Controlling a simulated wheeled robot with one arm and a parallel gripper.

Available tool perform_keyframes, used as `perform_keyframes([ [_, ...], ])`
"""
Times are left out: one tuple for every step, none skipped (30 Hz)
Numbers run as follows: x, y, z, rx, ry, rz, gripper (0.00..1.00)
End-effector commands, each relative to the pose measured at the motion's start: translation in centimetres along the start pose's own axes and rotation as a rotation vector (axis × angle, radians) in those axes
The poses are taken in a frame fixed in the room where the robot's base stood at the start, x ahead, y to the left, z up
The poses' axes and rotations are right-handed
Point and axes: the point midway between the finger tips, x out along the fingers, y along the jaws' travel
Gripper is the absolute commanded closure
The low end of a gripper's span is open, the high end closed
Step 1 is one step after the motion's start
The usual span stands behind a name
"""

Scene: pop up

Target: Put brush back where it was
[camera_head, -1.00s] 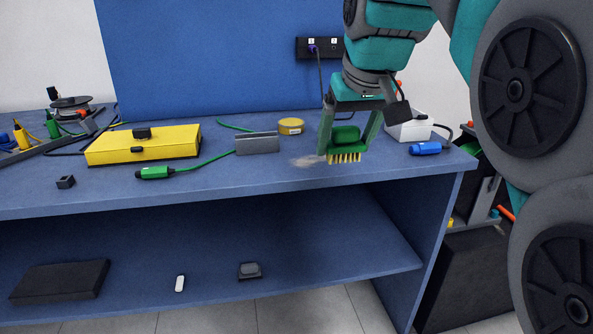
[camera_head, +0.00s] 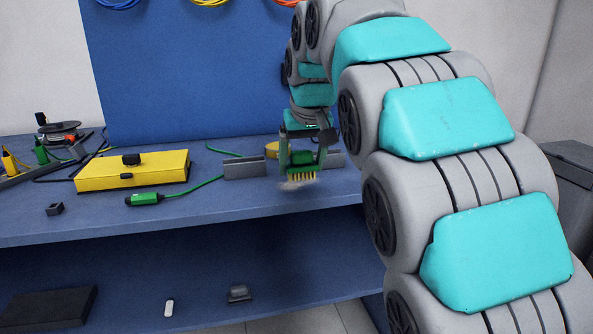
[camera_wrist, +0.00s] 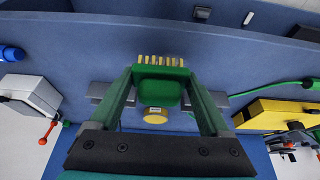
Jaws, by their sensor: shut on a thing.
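The brush (camera_head: 302,160) is green with yellow bristles pointing down. My gripper (camera_head: 301,167) is shut on it, one finger on each side. In the wrist view the brush (camera_wrist: 160,90) sits between the fingers, bristles toward the bench's front edge. It is over the bench near that edge; I cannot tell whether the bristles touch. A faint greyish dust patch (camera_head: 294,185) lies beneath it. A grey upright bracket (camera_head: 245,168) stands left of the brush and another grey piece (camera_head: 334,160) shows right of it. A yellow round tin (camera_head: 272,149) is behind, partly hidden by my gripper.
The blue bench (camera_head: 100,215) also carries a yellow case (camera_head: 132,172), a green plug (camera_head: 145,199) on a cable and a small black block (camera_head: 54,209). A blue object (camera_wrist: 12,53) and a white box (camera_wrist: 30,97) lie to the other side in the wrist view.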

Motion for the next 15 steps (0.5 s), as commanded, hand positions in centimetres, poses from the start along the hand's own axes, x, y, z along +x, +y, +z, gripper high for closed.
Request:
perform_keyframes([
  [0.3,-0.1,-0.8,-0.001,0.002,0.000,0.64],
  [0.4,-0.2,-1.2,-0.001,0.003,0.000,0.64],
  [0.6,-0.2,-1.6,-0.002,0.004,0.000,0.64],
  [0.8,-0.3,-1.8,-0.001,0.003,0.000,0.64],
  [0.9,-0.3,-2.0,-0.001,0.002,0.000,0.64],
  [1.1,-0.3,-2.3,-0.001,0.001,0.000,0.64],
  [1.2,-0.4,-2.4,-0.001,0.001,0.000,0.64],
  [1.3,-0.4,-2.5,-0.001,0.001,0.000,0.64],
  [1.3,-0.4,-2.6,0.000,0.002,0.000,0.64],
  [1.4,-0.4,-2.6,0.000,0.002,0.000,0.64],
  [1.4,-0.4,-2.6,0.000,0.002,0.000,0.64],
  [1.5,-0.4,-2.5,0.000,0.001,0.000,0.64],
  [1.7,-0.4,-2.4,0.000,0.000,0.000,0.64],
  [1.8,-0.4,-2.3,0.000,-0.001,0.000,0.64],
  [2.0,-0.4,-2.2,0.000,-0.001,0.000,0.64],
])
